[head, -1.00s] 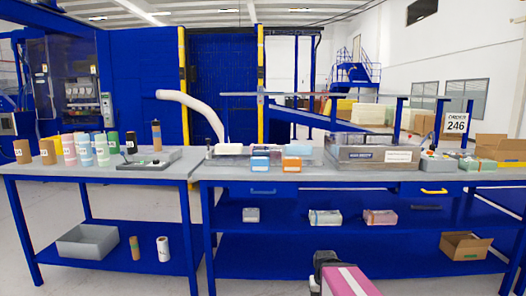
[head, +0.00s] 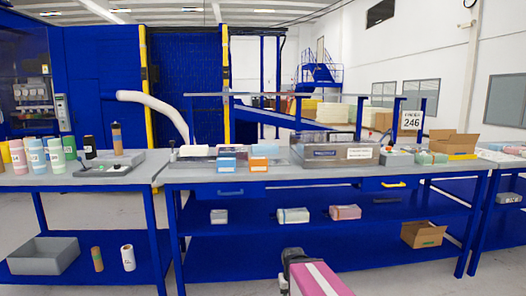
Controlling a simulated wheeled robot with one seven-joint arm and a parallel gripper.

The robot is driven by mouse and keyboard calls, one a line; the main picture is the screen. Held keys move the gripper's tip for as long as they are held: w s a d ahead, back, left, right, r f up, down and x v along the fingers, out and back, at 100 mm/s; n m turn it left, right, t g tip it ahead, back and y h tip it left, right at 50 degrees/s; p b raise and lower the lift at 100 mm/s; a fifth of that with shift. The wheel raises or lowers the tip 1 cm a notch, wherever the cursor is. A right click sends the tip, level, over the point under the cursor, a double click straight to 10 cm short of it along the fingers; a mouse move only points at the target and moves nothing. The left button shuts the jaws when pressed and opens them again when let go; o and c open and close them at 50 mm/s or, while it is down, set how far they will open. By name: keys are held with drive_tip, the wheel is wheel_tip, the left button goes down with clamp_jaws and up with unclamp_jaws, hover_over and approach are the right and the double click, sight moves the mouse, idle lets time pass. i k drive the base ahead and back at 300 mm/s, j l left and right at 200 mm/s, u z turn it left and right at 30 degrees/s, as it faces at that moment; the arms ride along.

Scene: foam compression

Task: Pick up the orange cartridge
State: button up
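A tall orange-brown cylinder with a dark band (head: 117,138) stands upright at the back of the left table. It looks like a cartridge, but I cannot tell for sure that it is the orange one. A small orange box (head: 258,164) lies on the middle table, in front of blue and white boxes. An orange-brown cylinder (head: 97,259) stands on the left table's lower shelf beside a white roll (head: 128,257). My arm, pink and white with a dark end (head: 293,256), shows at the bottom centre, well short of the tables. Its fingers cannot be made out.
Several pastel and black cylinders (head: 37,155) stand on the left table (head: 95,182). A metal case (head: 335,153) and an open cardboard box (head: 452,143) sit on the middle table. A grey bin (head: 43,257) is on the lower left shelf. Floor shows in front.

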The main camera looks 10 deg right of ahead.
sight(255, 164)
drive_tip(key=u, duration=0.35)
drive_tip(key=i+j+z, duration=0.1)
drive_tip(key=j, duration=0.3)
drive_tip(key=i+j+z, duration=0.15)
drive_tip(key=j, duration=0.25)
drive_tip(key=i+j+z, duration=0.1)
drive_tip(key=j, duration=0.3)
drive_tip(key=i, duration=0.1)
